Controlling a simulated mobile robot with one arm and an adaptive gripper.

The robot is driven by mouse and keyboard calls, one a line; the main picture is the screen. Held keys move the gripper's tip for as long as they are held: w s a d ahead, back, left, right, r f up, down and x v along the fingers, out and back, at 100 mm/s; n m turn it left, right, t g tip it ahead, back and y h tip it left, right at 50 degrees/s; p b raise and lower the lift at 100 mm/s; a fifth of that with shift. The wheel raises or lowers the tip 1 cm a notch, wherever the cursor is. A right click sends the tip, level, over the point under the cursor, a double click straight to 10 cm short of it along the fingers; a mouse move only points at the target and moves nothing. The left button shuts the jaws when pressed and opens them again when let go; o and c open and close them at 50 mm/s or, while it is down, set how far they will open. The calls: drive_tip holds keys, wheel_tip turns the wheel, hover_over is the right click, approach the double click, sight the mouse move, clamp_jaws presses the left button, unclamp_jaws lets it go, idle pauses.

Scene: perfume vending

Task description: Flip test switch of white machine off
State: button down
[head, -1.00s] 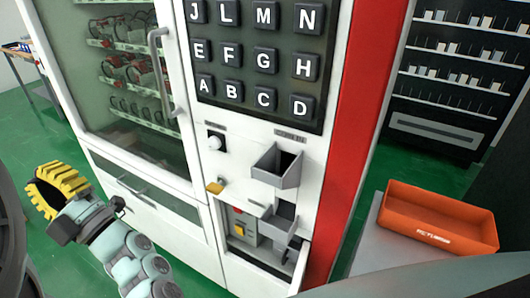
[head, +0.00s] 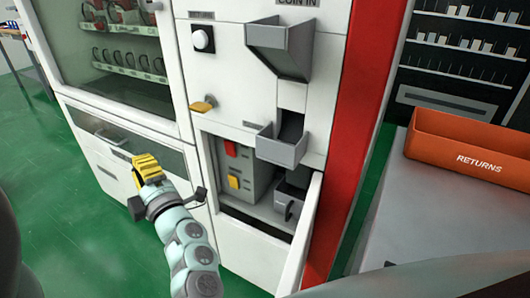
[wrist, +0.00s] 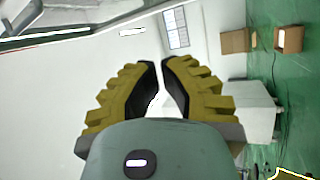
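The white machine (head: 235,60) fills the middle of the head view. Its lower compartment is open. Inside is a grey box (head: 236,168) with a red switch (head: 231,149) and a yellow switch (head: 234,182); I cannot read which is the test switch or its position. My gripper (head: 148,165), with yellow ribbed fingers, is left of the compartment, in front of the machine's lower panel, apart from the switches. In the wrist view its fingertips (wrist: 162,62) almost meet, with only a thin gap and nothing between them.
Grey coin trays (head: 280,48) jut out to the right. The compartment's open door (head: 308,230) stands out at its right. An orange returns bin (head: 460,145) rests on a grey counter.

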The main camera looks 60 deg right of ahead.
sight(233, 182)
drive_tip(key=s+d+f+g+h+b, duration=0.3)
drive_tip(key=s+d+f+b, duration=0.2)
drive_tip(key=f+b, duration=0.3)
drive_tip(key=s+d+f+m+g+h+b, duration=0.1)
drive_tip(key=s+d+f+g+h+b, duration=0.2)
drive_tip(key=f, duration=1.1)
drive_tip(key=s+d+b, duration=0.1)
drive_tip(key=d+b, duration=0.2)
drive_tip(key=b, duration=0.2)
drive_tip(key=shift+s+d+f+m+h+b, duration=0.15)
drive_tip(key=shift+s+d+m+h+b, duration=0.15)
drive_tip(key=shift+s+b, duration=0.1)
drive_tip(key=shift+s+d+b+x, duration=0.3)
drive_tip(key=shift+d+b+x, duration=0.1)
drive_tip(key=shift+x, duration=1.75)
drive_tip(key=shift+s+d+b+x, duration=0.3)
drive_tip(key=shift+b+x, duration=0.1)
drive_tip(key=shift+x, duration=1.7)
drive_tip(key=shift+s+d+b+x, duration=0.3)
drive_tip(key=shift+d+b+x, duration=0.1)
drive_tip(key=shift+x, duration=1.75)
